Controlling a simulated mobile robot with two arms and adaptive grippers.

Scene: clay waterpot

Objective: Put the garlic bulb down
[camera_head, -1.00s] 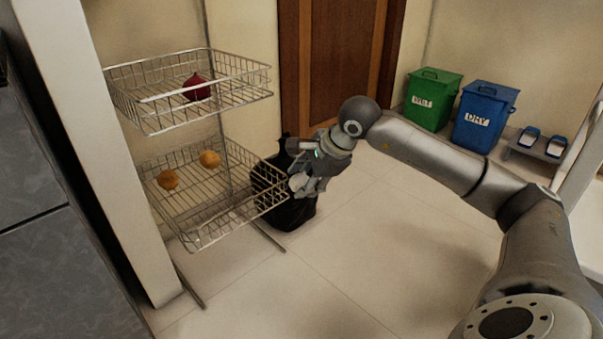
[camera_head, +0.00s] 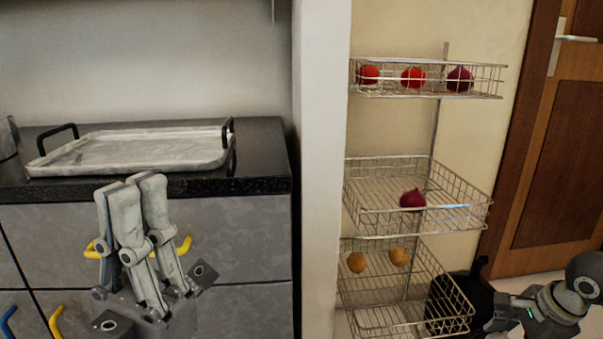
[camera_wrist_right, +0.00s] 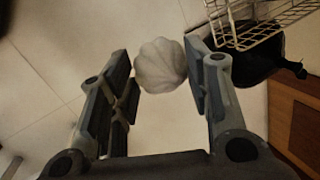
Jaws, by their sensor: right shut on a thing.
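The white garlic bulb (camera_wrist_right: 160,66) sits between the two fingers of my right gripper (camera_wrist_right: 163,85) in the right wrist view, held near the fingertips above the floor. In the head view my right gripper (camera_head: 497,318) is at the lower right, beside the lowest wire basket; the bulb cannot be made out there. My left gripper (camera_head: 133,188) points up in front of the counter drawers, its fingers together and nothing seen in them.
A wire rack has a top basket (camera_head: 430,94) with red produce, a middle basket (camera_head: 455,215) with one onion, and a lower basket (camera_head: 345,290) with two potatoes. A tray (camera_head: 130,150) lies on the counter (camera_head: 262,160).

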